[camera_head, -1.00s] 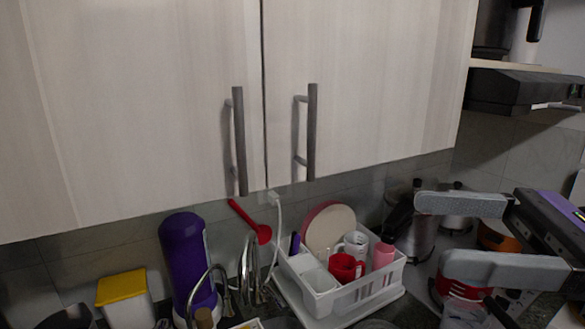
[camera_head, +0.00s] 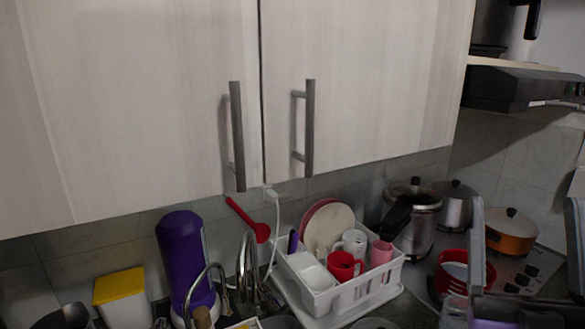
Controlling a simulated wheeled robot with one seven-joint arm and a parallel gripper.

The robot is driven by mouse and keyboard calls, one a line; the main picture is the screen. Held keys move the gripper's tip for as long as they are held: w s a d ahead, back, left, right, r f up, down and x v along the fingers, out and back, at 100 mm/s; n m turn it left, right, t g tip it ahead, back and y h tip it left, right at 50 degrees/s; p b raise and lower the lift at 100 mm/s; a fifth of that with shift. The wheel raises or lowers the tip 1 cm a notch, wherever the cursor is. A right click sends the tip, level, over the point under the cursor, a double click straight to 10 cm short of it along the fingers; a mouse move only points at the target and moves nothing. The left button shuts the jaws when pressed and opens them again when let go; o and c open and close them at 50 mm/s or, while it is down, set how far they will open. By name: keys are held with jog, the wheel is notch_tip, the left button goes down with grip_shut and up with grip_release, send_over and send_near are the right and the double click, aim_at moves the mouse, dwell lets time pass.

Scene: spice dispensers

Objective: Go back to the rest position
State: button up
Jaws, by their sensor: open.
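My gripper (camera_head: 525,204) is in the lower right corner of the head view. Its two grey fingers point up and stand wide apart with nothing held between them. Its lower body is cut off by the frame edge. It appears in front of the stove area, and the orange pot shows between the fingers. No spice dispenser can be made out clearly in this view.
A closed cabinet (camera_head: 150,110) with two bar handles fills the upper view. A white dish rack (camera_head: 345,298) holds cups and plates. A purple dispenser (camera_head: 183,255) stands by the faucet (camera_head: 247,265). A red pot (camera_head: 453,262), an orange pot (camera_head: 512,236) and steel pots (camera_head: 421,225) are at right.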

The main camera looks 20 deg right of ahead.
jog(key=s+a+f+m+g+y, duration=0.2)
jog(key=a+f+g+y, duration=0.15)
jog(key=f, duration=0.85)
jog(key=s+a+f+m+g+y, duration=0.15)
jog(key=a+f+g, duration=0.25)
jog(key=f, duration=0.7)
jog(key=s+a+f+n+g+y, duration=0.2)
jog(key=s+a+f+y, duration=0.1)
jog(key=s+f, duration=0.3)
jog(key=s+a+f+n+g+y, duration=0.2)
jog(key=s+a+f+n+y, duration=0.1)
jog(key=s+f+y, duration=0.3)
jog(key=shift+s+a+f+b, duration=0.3)
jog(key=shift+s+a+f, duration=0.05)
jog(key=shift+s+a, duration=0.5)
